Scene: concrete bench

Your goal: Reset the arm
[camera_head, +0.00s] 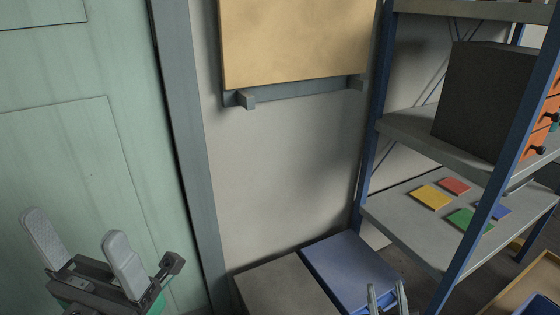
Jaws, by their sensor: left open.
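My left gripper (78,238) is in the lower left of the head view, in front of the pale green door (60,160). Its two grey fingers point up and stand wide apart, with nothing between them. At the bottom edge, right of the middle, two narrow grey fingertips of my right gripper (386,294) show in front of a blue surface (345,265). There is a gap between these tips and nothing is seen held. The rest of the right gripper is cut off by the frame.
A blue-framed shelf (400,215) stands at the right, with yellow (431,197), red (454,185), green (462,220) and blue (501,212) squares and a dark cabinet (480,95). A tan board (295,40) hangs on the wall. A grey top (285,288) lies below.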

